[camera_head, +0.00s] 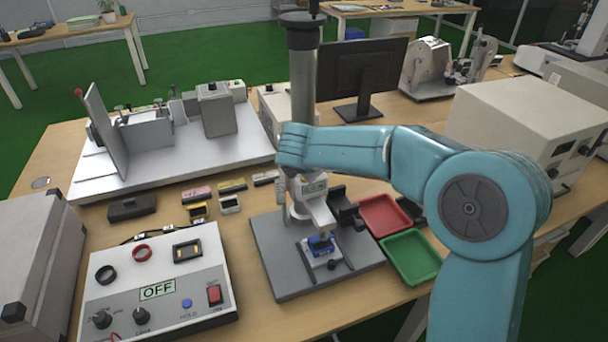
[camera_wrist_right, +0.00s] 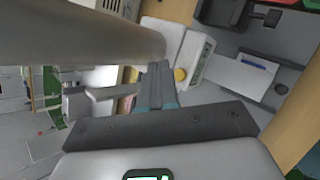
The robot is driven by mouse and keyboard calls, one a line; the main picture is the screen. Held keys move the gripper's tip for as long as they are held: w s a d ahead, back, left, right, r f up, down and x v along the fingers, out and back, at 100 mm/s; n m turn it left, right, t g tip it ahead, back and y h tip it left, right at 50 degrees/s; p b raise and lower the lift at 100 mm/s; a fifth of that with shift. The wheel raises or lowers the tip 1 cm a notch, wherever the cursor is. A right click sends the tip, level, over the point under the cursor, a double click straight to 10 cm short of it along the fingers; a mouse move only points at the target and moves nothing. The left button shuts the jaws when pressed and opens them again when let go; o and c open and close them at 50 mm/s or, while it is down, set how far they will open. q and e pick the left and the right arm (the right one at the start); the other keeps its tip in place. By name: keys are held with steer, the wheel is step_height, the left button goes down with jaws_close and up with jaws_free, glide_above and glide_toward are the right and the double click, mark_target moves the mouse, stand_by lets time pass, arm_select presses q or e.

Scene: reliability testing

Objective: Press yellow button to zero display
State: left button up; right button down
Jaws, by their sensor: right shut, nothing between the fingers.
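The yellow button (camera_wrist_right: 180,74) shows in the right wrist view, on a pale gauge unit (camera_wrist_right: 202,62) with a small display. In the head view, the gauge's greenish display (camera_head: 314,187) sits on the test stand (camera_head: 270,258), below my right forearm. My right gripper (camera_wrist_right: 158,70) is shut and empty. Its fingertips appear just left of the button in the wrist view, with a small gap in the picture; contact cannot be confirmed. In the head view my arm largely hides this gripper. My left gripper is not in view.
The stand's thick grey column (camera_head: 303,80) rises beside my right arm. A control box (camera_head: 160,290) reading OFF stands at front left. Red (camera_head: 383,215) and green (camera_head: 411,258) trays lie right of the stand. A monitor (camera_head: 360,72) stands behind.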

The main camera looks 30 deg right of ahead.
mark_target(304, 182)
step_height(304, 182, up, 4)
steer(key=p, duration=0.3)
steer(key=shift+r, duration=0.1)
steer(key=shift+s, duration=0.1)
stand_by(0.4)
